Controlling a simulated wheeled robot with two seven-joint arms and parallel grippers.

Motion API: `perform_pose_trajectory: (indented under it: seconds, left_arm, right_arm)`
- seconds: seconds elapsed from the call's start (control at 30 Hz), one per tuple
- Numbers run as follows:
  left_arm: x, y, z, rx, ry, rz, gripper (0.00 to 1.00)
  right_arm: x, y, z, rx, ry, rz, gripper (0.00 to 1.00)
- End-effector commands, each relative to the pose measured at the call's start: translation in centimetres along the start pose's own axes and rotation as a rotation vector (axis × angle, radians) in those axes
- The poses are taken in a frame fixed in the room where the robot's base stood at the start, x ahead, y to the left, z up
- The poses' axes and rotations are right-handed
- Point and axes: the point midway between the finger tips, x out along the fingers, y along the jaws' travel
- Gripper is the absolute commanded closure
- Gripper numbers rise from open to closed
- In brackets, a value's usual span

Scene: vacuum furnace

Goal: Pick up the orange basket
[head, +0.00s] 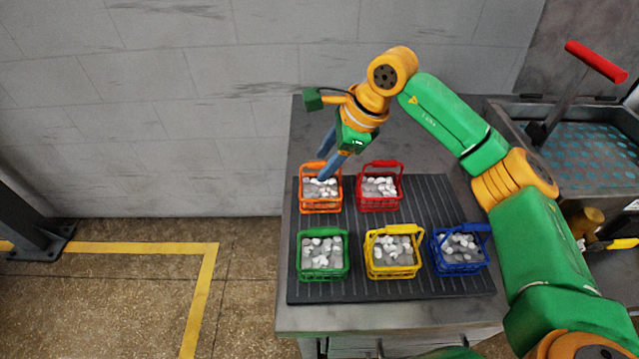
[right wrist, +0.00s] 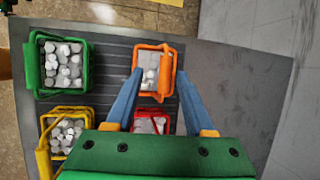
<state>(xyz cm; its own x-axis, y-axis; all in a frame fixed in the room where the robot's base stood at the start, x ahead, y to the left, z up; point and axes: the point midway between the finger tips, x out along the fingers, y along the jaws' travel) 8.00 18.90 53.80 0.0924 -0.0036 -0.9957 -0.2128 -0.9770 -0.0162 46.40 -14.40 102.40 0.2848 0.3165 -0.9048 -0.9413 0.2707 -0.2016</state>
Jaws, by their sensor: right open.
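The orange basket (head: 321,205) stands upright at the back left of the ribbed dark mat and holds white pieces. It also shows in the right wrist view (right wrist: 153,47), with its handle on the right side. My right gripper (head: 323,167) is open and empty at the basket's back part, pointing down. In the right wrist view its two blue fingers (right wrist: 160,72) lie either side of the basket in the picture. I cannot tell whether they touch it. My left gripper is not in view.
A red basket (head: 380,204) stands close to the right of the orange one. Green (head: 323,273), yellow (head: 393,270) and blue (head: 459,267) baskets stand in the front row. The grey table (head: 400,318) has bare room behind the mat. A tub with a red-handled lever (head: 597,61) is at right.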

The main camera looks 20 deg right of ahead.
Motion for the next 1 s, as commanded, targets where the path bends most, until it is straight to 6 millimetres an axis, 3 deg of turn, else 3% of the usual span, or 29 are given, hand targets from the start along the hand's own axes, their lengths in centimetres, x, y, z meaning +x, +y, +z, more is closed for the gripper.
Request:
perform_pose_trajectory:
  seconds: [0.13, 0.37, 0.5, 0.57, 1.0]
  left_arm:
    - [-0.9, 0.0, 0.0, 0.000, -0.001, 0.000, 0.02]
    - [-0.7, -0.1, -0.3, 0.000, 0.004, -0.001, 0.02]
    - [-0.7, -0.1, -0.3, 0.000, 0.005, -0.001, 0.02]
    - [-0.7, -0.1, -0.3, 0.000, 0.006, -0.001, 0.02]
    - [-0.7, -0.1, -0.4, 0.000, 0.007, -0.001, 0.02]
  right_arm:
    - [1.9, 0.0, 0.1, 0.001, -0.001, 0.002, 0.47]
    - [2.3, 0.0, 0.0, 0.000, -0.001, 0.000, 0.49]
    - [2.3, 0.0, 0.0, 0.000, -0.001, 0.000, 0.87]
    - [2.3, 0.0, 0.0, 0.000, -0.001, 0.000, 1.00]
    - [2.2, 0.0, 0.0, 0.000, -0.002, -0.001, 1.00]
